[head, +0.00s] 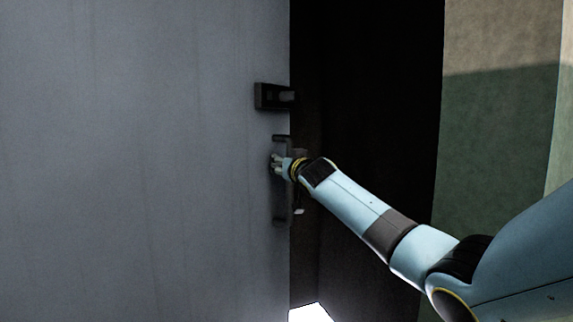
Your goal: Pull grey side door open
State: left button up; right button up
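The grey side door (140,160) fills the left half of the head view. A dark gap shows to the right of its edge. A dark vertical pull handle (281,209) sits near that edge. My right gripper (277,164) is at the upper-middle part of the handle, and its fingers overlap the bar. It is small and dark there, so I cannot tell whether the fingers are closed on the bar. My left gripper is not in view.
A dark latch box (268,96) is on the door above the handle. The dark opening (375,90) lies to the right, then a beige and green wall (500,120). A bright patch (311,313) shows low in the opening.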

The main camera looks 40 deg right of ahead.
jog(key=shift+o, duration=0.4)
jog(key=shift+a+r, duration=0.1)
jog(key=shift+r, duration=0.05)
jog(key=v, duration=1.2)
